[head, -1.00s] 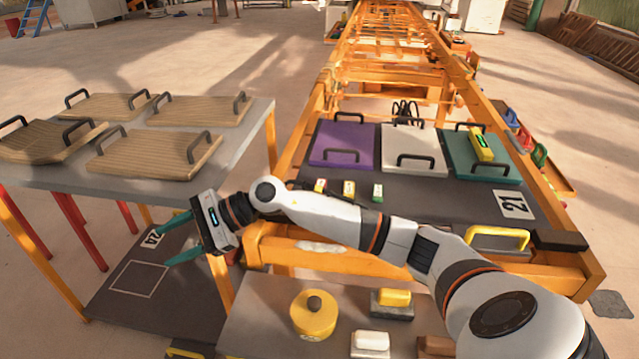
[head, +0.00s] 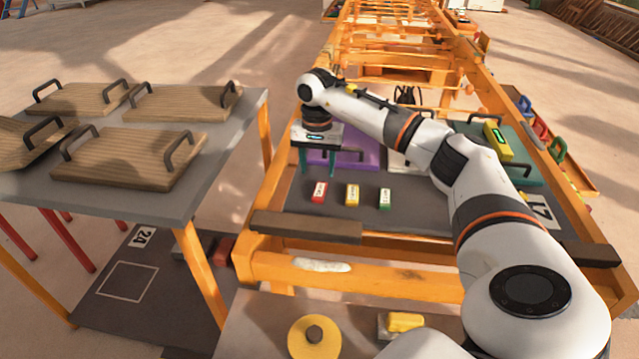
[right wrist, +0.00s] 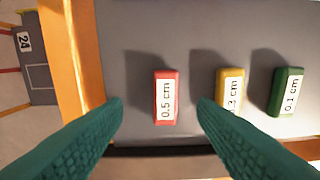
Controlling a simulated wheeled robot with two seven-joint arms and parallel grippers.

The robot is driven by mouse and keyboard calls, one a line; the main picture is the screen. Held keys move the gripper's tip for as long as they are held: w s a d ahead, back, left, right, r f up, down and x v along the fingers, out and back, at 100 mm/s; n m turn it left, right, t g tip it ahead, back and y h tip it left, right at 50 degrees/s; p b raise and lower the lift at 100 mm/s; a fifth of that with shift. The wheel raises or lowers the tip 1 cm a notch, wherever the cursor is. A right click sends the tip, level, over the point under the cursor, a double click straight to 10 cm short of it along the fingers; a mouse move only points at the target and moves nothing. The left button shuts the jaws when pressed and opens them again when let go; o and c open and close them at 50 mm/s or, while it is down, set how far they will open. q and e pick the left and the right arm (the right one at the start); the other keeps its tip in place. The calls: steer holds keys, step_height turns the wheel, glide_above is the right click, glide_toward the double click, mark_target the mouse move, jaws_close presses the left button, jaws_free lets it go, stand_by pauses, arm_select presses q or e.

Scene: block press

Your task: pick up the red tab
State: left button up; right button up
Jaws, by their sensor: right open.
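The red tab (head: 319,192) lies on the dark grey panel at the left end of a row of three tabs. In the right wrist view the red tab (right wrist: 166,97) has a white label reading 0.5 cm and shows between and beyond my open fingers. My right gripper (head: 318,172) is open and empty, pointing down just above and behind the red tab in the head view. In the right wrist view its two green fingers (right wrist: 160,103) stand either side of the tab, apart from it. My left gripper is not in view.
A yellow tab (head: 352,195) and a green tab (head: 385,198) lie to the right of the red one. A brown bar (head: 306,227) runs along the panel's front edge. Purple (head: 362,152) and teal (head: 522,170) handled plates lie behind. Wooden handled boards (head: 128,157) rest on the left table.

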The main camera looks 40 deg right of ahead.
mark_target(320, 189)
steer(key=shift+f, duration=0.35)
steer(key=f, duration=0.2)
steer(key=f+b, duration=0.1)
steer(key=f, duration=0.1)
steer(key=shift+s+f, duration=0.1)
steer(key=shift+s, duration=0.3)
steer(key=shift+d+f, duration=0.1)
steer(key=shift+f, duration=0.3)
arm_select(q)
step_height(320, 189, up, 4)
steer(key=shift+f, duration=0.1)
arm_select(e)
steer(key=c, duration=1)
